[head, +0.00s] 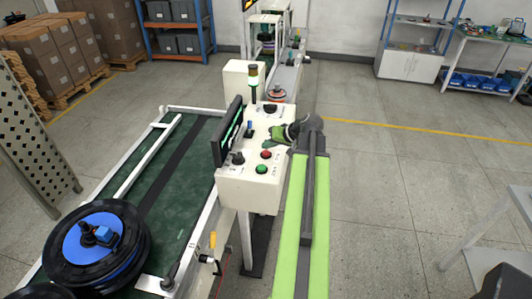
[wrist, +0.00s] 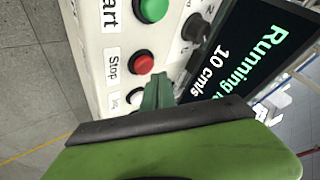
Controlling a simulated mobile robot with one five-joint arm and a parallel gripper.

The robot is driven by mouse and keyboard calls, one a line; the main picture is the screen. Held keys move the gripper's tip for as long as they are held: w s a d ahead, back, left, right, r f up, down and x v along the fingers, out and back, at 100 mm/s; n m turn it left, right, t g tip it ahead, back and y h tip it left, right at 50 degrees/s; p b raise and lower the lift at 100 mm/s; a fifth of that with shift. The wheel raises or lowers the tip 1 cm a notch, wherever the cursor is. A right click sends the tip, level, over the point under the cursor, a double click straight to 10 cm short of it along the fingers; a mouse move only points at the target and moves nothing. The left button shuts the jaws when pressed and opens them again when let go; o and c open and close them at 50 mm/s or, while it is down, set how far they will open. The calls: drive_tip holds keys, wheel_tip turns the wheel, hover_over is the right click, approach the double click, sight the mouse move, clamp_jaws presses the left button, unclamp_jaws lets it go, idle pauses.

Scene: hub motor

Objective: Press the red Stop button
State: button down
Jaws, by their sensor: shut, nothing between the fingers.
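The red Stop button (wrist: 143,63) sits on the white control panel in the wrist view, beside a "Stop" label. It also shows in the head view (head: 266,155), behind the green button. My gripper (wrist: 158,80) is shut and empty, with its green fingertips just below and right of the red button in the wrist view. In the head view my gripper (head: 268,144) hangs over the panel, just beyond the red button. I cannot tell whether the fingertips touch the panel. The red button is not covered.
A green button (wrist: 153,9) labelled "Start" and a black knob (wrist: 195,27) are close by. A dark screen (wrist: 245,50) reads "Running" and "10 cm/s". The conveyor (head: 130,205) carries a black and blue wheel (head: 95,245). Open floor (head: 380,190) lies right of my arm.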

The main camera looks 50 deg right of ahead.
sight(268, 153)
drive_tip(key=shift+f+b, duration=0.45)
drive_tip(key=shift+f+b, duration=0.55)
idle(0.8)
drive_tip(key=shift+r, duration=0.1)
drive_tip(key=shift+r+p, duration=0.95)
drive_tip(key=shift+p, duration=0.05)
wheel_tip(268, 153, up, 5)
drive_tip(key=p, duration=0.5)
